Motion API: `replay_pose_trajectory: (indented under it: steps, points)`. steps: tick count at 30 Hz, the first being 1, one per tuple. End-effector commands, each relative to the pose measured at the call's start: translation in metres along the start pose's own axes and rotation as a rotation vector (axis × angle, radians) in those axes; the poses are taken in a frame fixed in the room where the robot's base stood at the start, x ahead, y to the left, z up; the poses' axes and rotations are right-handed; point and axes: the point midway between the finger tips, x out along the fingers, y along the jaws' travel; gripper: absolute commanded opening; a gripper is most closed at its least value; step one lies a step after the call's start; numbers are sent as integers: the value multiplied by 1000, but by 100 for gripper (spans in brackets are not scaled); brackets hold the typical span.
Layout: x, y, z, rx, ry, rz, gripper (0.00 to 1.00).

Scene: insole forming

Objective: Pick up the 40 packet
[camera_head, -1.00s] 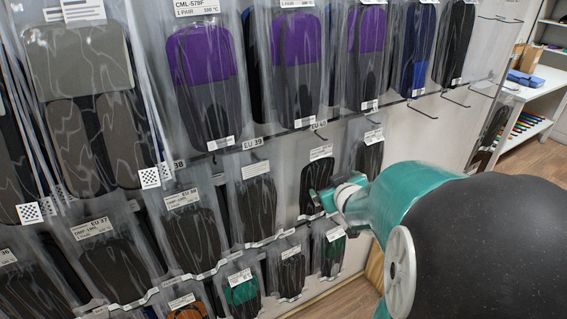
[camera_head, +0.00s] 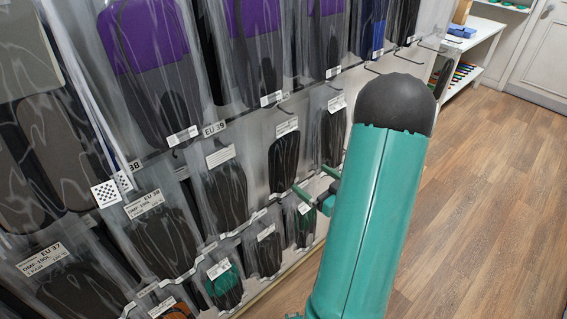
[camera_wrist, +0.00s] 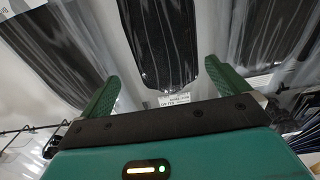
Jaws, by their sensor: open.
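The packet I take for the 40 one (camera_head: 284,160) is a clear bag with a dark insole and a white label. It hangs right of the EU 39 packet (camera_head: 226,190) in the middle row. Its own number is not readable in the head view. My gripper (camera_head: 314,183) is open by the lower right of this packet, partly hidden behind my arm. In the wrist view my open gripper (camera_wrist: 161,70) has a dark insole packet (camera_wrist: 158,40) between its two fingers in the picture, with a small upside-down label. I cannot tell whether the fingers touch it.
Neighbouring packets hang close on both sides, including a dark one (camera_head: 334,135) to the right. Purple-topped packets (camera_head: 150,45) hang above, and smaller packets (camera_head: 268,250) hang below. A white shelf table (camera_head: 478,45) stands at the back right. The wooden floor (camera_head: 470,200) is clear.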

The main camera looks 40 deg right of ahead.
Motion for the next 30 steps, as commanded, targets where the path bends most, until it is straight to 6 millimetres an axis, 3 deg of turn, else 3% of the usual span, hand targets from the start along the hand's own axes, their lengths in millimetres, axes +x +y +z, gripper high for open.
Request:
replay_pose_trajectory:
  steps: [3, 11, 19, 28, 30]
  points:
    - [22, -1, 0, -2, 0, -2, 100]
    - [45, -4, 0, -1, 0, -1, 100]
    - [85, -9, 2, -2, 0, 1, 100]
    - [93, -8, 2, -1, 0, 2, 100]
    - [93, -8, 2, -2, 0, 2, 88]
